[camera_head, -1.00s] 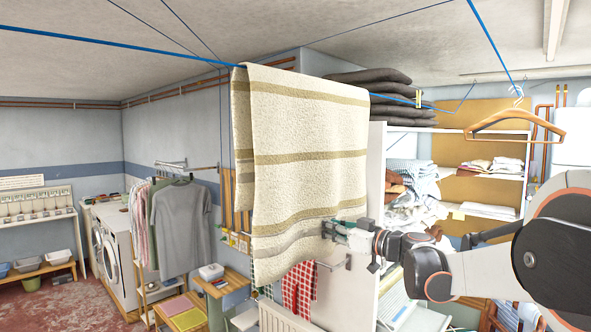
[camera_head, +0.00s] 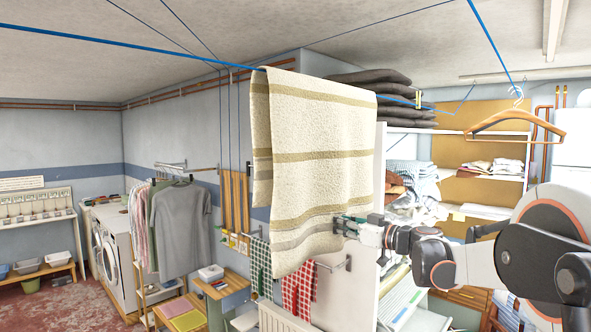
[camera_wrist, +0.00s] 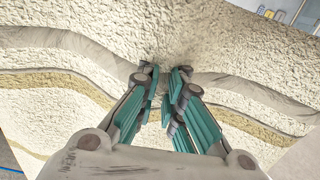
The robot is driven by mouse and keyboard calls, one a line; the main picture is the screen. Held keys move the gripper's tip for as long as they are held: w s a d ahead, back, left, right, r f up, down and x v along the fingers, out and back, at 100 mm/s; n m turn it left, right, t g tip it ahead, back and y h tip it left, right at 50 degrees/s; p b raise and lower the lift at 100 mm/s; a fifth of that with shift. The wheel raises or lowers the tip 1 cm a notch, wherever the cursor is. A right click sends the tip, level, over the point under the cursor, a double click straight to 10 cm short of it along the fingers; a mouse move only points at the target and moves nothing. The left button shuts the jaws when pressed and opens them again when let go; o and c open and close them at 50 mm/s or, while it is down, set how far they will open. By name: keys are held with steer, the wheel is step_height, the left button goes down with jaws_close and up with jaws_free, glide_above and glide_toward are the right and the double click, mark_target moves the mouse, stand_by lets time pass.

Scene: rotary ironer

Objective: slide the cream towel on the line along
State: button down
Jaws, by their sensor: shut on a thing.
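The cream towel (camera_head: 312,140) with tan stripes hangs folded over the blue line (camera_head: 130,47) in the head view. My gripper (camera_head: 340,226) is at the towel's lower right edge, shut on its cloth. In the wrist view the towel (camera_wrist: 70,60) fills most of the picture. There the teal fingers of my gripper (camera_wrist: 165,82) pinch a gathered fold, and the cloth creases toward them. The fold between the fingertips is partly hidden by the fingers.
A wooden hanger (camera_head: 515,122) hangs further right. Green checked cloth (camera_head: 260,262) and red checked cloth (camera_head: 298,290) hang below. The line is bare left of the towel.

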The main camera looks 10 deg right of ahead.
mark_target(361, 209)
steer(key=shift+d, duration=0.15)
steer(key=shift+w+d, duration=0.9)
steer(key=shift+d, duration=0.25)
steer(key=shift+w+d, duration=0.85)
steer(key=shift+d, duration=0.3)
steer(key=shift+w+d, duration=0.9)
steer(key=shift+d, duration=0.3)
steer(key=shift+w+d, duration=0.85)
steer(key=shift+d, duration=0.35)
steer(key=shift+w+d+p, duration=0.1)
steer(key=shift+w+d, duration=0.5)
steer(key=shift+d, duration=0.2)
steer(key=shift+w+d+p, duration=0.1)
steer(key=shift+w+d, duration=0.45)
steer(key=shift+d, duration=0.3)
steer(key=shift+w+d+p, duration=0.1)
steer(key=shift+w+d, duration=0.5)
steer(key=shift+d, duration=0.2)
steer(key=c, duration=1.6)
jaws_free()
steer(key=shift+c, duration=0.2)
